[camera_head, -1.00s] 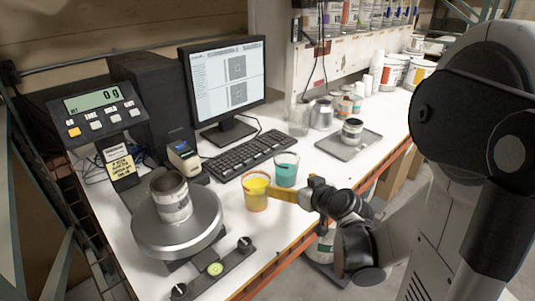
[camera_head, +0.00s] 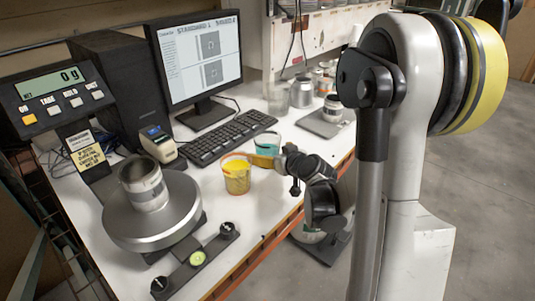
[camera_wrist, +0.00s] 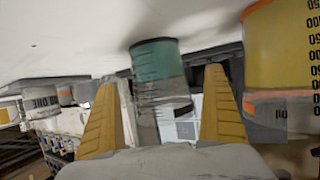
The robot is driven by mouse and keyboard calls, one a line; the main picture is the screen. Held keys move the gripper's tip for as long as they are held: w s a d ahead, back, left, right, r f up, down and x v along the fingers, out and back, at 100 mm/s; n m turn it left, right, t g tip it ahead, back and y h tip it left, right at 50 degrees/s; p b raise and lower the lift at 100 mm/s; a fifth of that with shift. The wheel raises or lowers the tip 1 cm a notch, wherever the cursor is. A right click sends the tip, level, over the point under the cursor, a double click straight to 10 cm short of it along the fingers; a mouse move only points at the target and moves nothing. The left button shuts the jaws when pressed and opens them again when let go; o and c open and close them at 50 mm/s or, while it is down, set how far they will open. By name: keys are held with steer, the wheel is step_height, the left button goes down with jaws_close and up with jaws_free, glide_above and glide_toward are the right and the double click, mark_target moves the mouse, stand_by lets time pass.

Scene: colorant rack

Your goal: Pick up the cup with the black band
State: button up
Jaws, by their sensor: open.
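A clear cup with teal liquid (camera_head: 267,144) stands on the white table, partly hidden by my arm in the head view. In the wrist view, which looks upside down, the teal cup (camera_wrist: 157,62) appears between the two tan fingers of my gripper (camera_wrist: 160,82). A short black mark shows on it; I cannot tell if it is a full band. The fingers are open and apart from the cup's sides. A cup with yellow liquid and orange bands (camera_head: 236,178) stands just to the left; part of it shows in the wrist view (camera_wrist: 282,50).
A scale with a metal can (camera_head: 144,184) stands at the left. A keyboard (camera_head: 228,138) and monitor (camera_head: 195,58) are behind the cups. A tray (camera_head: 322,124) with a can stands farther back, near more containers. The table's front edge runs under my arm.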

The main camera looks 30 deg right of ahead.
mark_target(262, 138)
steer(key=x, duration=0.3)
steer(key=shift+f+b, duration=0.1)
steer(key=shift+b, duration=0.2)
steer(key=shift+s, duration=0.1)
steer(key=c, duration=1.5)
steer(key=shift+r+p, duration=0.7)
steer(key=shift+r, duration=0.5)
steer(key=shift+r+p, duration=0.55)
steer(key=shift+r, duration=0.4)
steer(key=s+d+r+p, duration=0.4)
steer(key=s+d+r, duration=0.2)
steer(key=s, duration=0.4)
steer(key=shift+r, duration=0.4)
